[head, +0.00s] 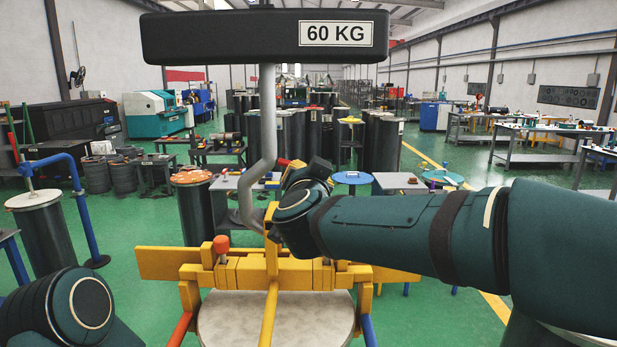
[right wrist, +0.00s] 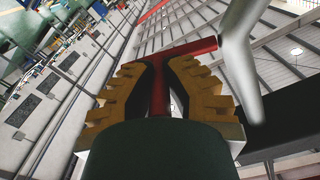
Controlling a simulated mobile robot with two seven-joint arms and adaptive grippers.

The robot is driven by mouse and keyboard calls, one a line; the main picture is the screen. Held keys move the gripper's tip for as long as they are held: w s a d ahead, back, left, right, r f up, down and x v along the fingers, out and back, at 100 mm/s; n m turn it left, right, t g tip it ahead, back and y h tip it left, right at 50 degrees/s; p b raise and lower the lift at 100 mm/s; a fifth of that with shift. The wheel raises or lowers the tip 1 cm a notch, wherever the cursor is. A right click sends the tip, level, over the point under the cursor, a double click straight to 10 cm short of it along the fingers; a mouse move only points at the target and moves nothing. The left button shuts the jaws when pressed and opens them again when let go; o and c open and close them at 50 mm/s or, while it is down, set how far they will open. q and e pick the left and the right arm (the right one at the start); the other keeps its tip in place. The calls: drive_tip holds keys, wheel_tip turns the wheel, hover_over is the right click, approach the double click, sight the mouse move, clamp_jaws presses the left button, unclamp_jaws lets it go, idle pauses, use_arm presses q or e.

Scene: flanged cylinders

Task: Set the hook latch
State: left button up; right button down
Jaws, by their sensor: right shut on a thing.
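A grey hook (head: 268,120) hangs from a black beam marked 60 KG (head: 220,37). Its lower bend reaches the top of the yellow lifting frame (head: 165,263); the exact contact is partly hidden. My right gripper (right wrist: 162,75) is shut on the stem of a red T-shaped latch piece (right wrist: 190,49). One end of the red piece reaches the grey hook (right wrist: 240,65) in the right wrist view; I cannot tell whether they touch. In the head view my right wrist hides most of the gripper. My left arm shows at lower left, its gripper out of view.
A pale round lid (head: 220,322) lies under the yellow frame. A red-orange knob (head: 221,244) stands on the frame. A dark cylinder with blue piping (head: 45,235) stands at left. Tables and more cylinders stand behind, with green floor between.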

drive_tip(key=shift+a+f+m+b, duration=0.6)
drive_tip(key=shift+m+b, duration=0.45)
drive_tip(key=shift+m, duration=0.5)
drive_tip(key=shift+a+f+m+b, duration=0.4)
drive_tip(key=shift+f+m+b, duration=0.45)
drive_tip(key=shift+m, duration=0.75)
drive_tip(key=shift+a+f+m+b, duration=0.5)
drive_tip(key=shift+m+b, duration=0.7)
drive_tip(key=shift+m, duration=0.35)
drive_tip(key=shift+a, duration=0.1)
drive_tip(key=c, duration=0.9)
unclamp_jaws()
drive_tip(key=shift+c, duration=0.2)
drive_tip(key=s, duration=1.2)
